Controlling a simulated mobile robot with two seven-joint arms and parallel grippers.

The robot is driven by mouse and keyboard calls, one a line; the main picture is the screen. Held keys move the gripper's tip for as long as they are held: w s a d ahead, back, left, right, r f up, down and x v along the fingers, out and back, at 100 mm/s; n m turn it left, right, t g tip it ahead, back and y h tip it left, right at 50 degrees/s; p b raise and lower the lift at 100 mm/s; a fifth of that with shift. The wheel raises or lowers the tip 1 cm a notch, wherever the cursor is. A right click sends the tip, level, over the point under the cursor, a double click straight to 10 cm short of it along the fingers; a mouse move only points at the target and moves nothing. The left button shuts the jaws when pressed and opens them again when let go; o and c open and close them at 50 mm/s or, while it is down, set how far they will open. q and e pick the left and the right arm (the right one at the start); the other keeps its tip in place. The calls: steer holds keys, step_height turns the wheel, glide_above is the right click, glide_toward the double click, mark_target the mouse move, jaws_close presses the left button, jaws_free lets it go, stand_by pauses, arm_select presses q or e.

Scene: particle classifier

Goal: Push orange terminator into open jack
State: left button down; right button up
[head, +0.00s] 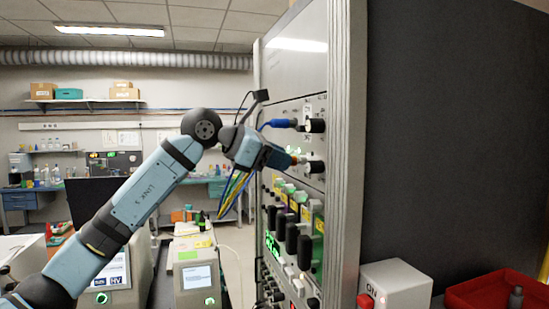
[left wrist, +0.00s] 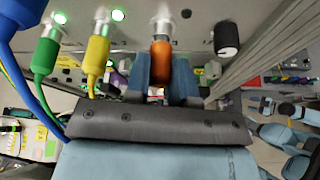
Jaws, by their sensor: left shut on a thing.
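My left gripper (head: 288,159) is at the upper face of the instrument panel (head: 313,90). In the left wrist view its two blue fingers (left wrist: 160,80) are shut on the orange terminator (left wrist: 160,62), one on each side. The terminator also shows as a small orange bit in the head view (head: 294,160). Its front end points at the panel, where a pale metal fitting (left wrist: 162,28) shows in line with it. I cannot tell whether this is the jack or the terminator's tip, nor how deep it sits. My right gripper is in neither view.
Left of the terminator in the wrist view, a yellow plug (left wrist: 97,52), a green plug (left wrist: 45,55) and a blue cable (left wrist: 22,65) are close by. A black knob (left wrist: 227,38) is to its right. Black handles (head: 291,238) stick out lower on the panel.

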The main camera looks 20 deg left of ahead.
arm_select(q)
steer(key=shift+w+d, duration=0.25)
steer(key=shift+d, duration=0.15)
steer(key=c, duration=0.9)
jaws_free()
steer(key=shift+d, duration=0.15)
steer(key=shift+s+a+r, duration=0.1)
steer(key=shift+a, duration=0.2)
steer(key=b+v, duration=0.3)
steer(key=v, duration=1)
steer(key=shift+s+r, duration=0.1)
steer(key=shift+s, duration=0.05)
